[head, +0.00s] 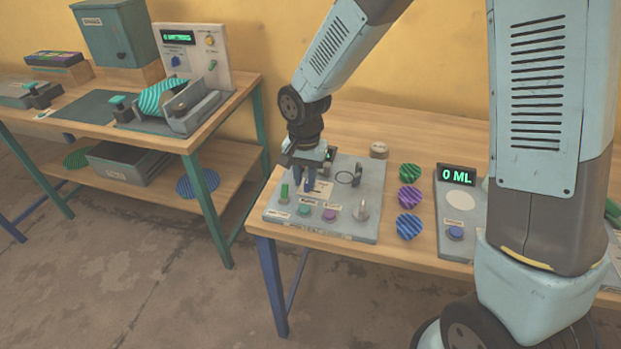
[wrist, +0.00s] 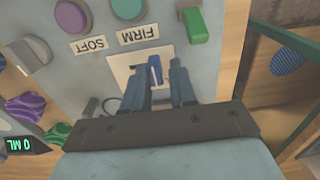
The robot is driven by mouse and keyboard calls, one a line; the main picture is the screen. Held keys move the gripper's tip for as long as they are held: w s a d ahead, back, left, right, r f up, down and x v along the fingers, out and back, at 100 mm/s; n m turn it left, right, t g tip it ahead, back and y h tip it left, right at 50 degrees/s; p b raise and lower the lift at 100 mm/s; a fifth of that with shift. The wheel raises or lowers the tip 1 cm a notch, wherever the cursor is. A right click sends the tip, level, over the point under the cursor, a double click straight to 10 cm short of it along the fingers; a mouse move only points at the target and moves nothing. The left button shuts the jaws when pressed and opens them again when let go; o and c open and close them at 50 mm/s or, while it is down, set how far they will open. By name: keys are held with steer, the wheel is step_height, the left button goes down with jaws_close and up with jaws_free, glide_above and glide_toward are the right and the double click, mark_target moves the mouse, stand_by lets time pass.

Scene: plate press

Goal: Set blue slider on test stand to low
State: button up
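The test stand is a grey panel (head: 330,227) on the near wooden table. Its blue slider (wrist: 154,70) stands in a pale plate in the wrist view, and it also shows small in the head view (head: 309,186). My gripper (wrist: 160,76) points down at the panel, with its fingers on either side of the blue slider. The fingers are apart, and a narrow gap shows between the slider and the right finger in the wrist view. Contact on the left side cannot be told. Slider level markings are not readable.
Buttons labelled FIRM (wrist: 127,8) and SOFT (wrist: 72,16) and a grey knob (head: 361,210) are on the panel. Striped discs (head: 409,198) and a "0 ML" device (head: 458,176) lie to the right.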

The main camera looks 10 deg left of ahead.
mark_target(306, 180)
steer(key=o, duration=0.3)
steer(key=shift+s, duration=0.1)
step_height(306, 180, up, 14)
steer(key=shift+f, duration=0.15)
stand_by(0.4)
stand_by(0.4)
